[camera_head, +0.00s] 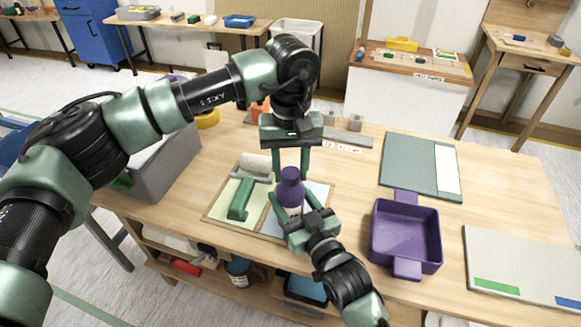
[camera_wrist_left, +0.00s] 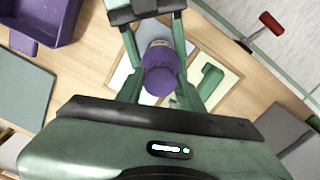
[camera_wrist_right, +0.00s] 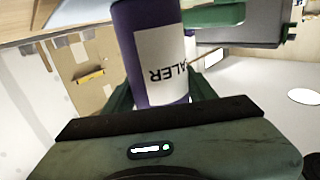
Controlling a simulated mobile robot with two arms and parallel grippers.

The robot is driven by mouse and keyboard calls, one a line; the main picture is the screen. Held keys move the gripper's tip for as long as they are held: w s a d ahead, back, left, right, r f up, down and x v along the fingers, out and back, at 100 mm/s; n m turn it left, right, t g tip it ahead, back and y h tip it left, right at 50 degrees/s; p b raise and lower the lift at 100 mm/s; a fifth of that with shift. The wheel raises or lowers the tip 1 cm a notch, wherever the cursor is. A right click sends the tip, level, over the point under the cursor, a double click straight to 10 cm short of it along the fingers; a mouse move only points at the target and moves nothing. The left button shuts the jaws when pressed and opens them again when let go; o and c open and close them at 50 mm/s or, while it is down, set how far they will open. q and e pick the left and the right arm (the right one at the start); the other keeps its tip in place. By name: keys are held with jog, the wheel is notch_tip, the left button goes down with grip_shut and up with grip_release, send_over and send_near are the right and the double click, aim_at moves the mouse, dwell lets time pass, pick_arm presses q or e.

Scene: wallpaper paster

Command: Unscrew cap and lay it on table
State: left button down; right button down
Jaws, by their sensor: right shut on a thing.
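A purple bottle (camera_head: 287,193) with a purple cap (camera_head: 290,174) stands upright above the mat on the table. My right gripper (camera_head: 291,212) is shut on the bottle's body from the near side. In the right wrist view the bottle (camera_wrist_right: 125,40) fills the space between the fingers, and its white label ends in "ALER". My left gripper (camera_head: 291,170) points straight down over the cap with its fingers apart. In the left wrist view the round cap (camera_wrist_left: 159,78) lies between the left fingers, with gaps on both sides.
A purple tray (camera_head: 405,236) stands right of the bottle. A green-handled roller (camera_head: 241,199) lies on the mat (camera_head: 218,205) to the left. A grey bin (camera_head: 165,165) stands at the left. Green and grey boards (camera_head: 408,165) lie at the right. Bare table shows between them.

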pick_arm(q)
jog(key=n, duration=0.4)
jog(key=shift+n, duration=0.3)
jog(key=n, duration=2.2)
jog(key=shift+r, duration=0.1)
jog(key=n, duration=0.9)
jog(key=shift+n, duration=0.3)
